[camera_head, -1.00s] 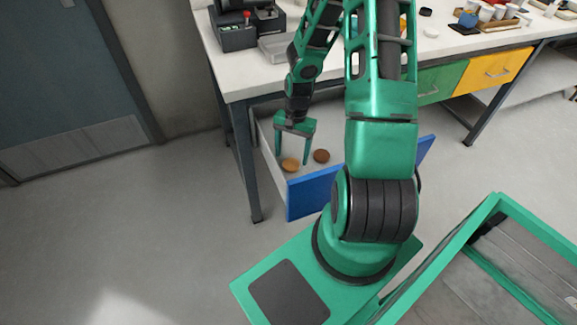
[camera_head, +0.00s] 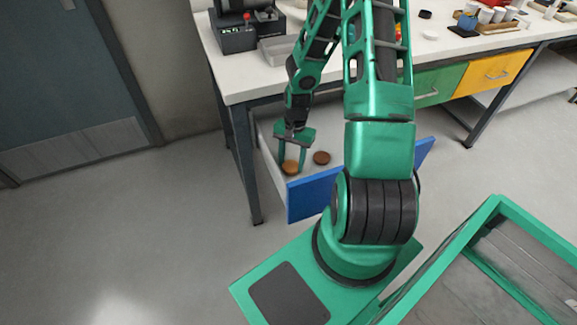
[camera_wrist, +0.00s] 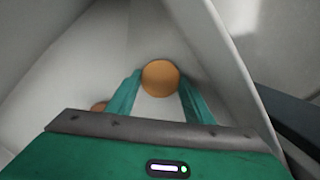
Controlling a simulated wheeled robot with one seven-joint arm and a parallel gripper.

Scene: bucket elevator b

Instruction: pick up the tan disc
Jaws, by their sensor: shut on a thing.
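The tan disc (camera_head: 290,167) is in the open blue-fronted drawer (camera_head: 313,193), near its left front corner. It also shows in the wrist view (camera_wrist: 160,78), between the tips of my green fingers. My gripper (camera_head: 292,168) reaches down into the drawer and is shut on the tan disc. In the wrist view my gripper (camera_wrist: 160,92) has one finger at each side of the disc. I cannot tell whether the disc touches the drawer floor.
A darker brown disc (camera_head: 321,158) lies in the drawer to the right of the tan one. The drawer walls stand close around my gripper. The white worktop (camera_head: 240,75) is above, with a dark machine (camera_head: 235,32) and a grey tray (camera_head: 277,50) on it.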

